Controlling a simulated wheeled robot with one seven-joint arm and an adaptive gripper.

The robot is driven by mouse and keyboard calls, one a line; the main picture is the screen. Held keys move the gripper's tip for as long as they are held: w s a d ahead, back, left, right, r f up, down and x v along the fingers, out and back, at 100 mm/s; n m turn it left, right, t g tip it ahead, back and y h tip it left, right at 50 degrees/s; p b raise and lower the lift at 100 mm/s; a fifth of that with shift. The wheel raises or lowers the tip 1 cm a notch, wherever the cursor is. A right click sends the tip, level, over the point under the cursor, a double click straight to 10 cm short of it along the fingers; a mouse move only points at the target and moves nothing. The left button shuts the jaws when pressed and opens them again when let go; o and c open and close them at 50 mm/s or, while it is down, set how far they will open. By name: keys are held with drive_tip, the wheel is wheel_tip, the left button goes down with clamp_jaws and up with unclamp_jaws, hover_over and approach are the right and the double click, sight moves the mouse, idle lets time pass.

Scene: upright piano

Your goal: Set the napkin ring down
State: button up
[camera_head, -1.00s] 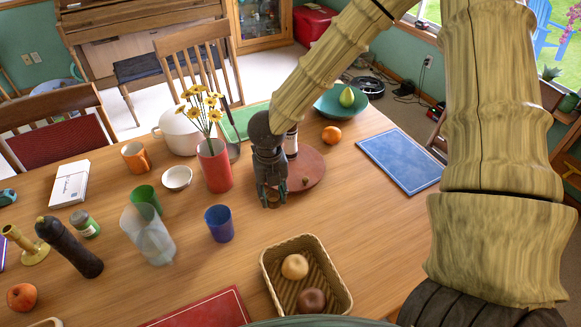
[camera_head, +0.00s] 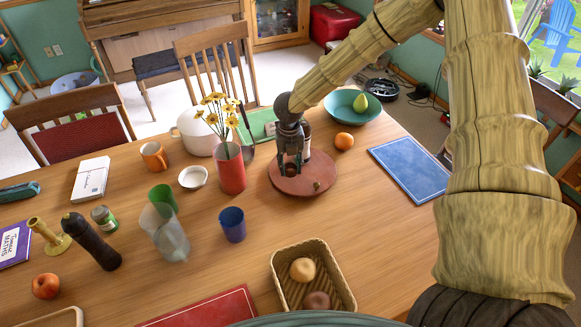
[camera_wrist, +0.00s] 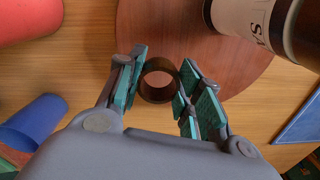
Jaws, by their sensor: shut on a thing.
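My gripper (camera_head: 291,167) is over the near left part of a round reddish-brown board (camera_head: 318,183) on the table. In the wrist view, its green-padded fingers (camera_wrist: 161,84) are shut on a dark brown napkin ring (camera_wrist: 150,95). The ring's opening faces the camera, and the board (camera_wrist: 150,25) shows through and behind it. The ring is hard to make out in the head view. I cannot tell whether it touches the board.
A labelled bottle (camera_wrist: 250,18) stands on the board, close behind my gripper. A red vase with yellow flowers (camera_head: 230,172) is just left, and a blue cup (camera_head: 232,225) nearer. An orange (camera_head: 344,141) and blue mat (camera_head: 410,168) lie right.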

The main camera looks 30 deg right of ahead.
drive_tip(key=shift+w+d, duration=0.2)
drive_tip(key=shift+w, duration=0.1)
drive_tip(key=shift+w+d+f+p, duration=0.1)
drive_tip(key=shift+w+f+p, duration=0.1)
drive_tip(key=shift+p, duration=0.1)
drive_tip(key=shift+f+p, duration=0.5)
drive_tip(key=shift+f, duration=1.1)
drive_tip(key=shift+f, duration=0.1)
drive_tip(key=o, duration=0.7)
drive_tip(key=shift+o, duration=0.2)
wheel_tip(320, 180, up, 12)
drive_tip(key=b, duration=0.2)
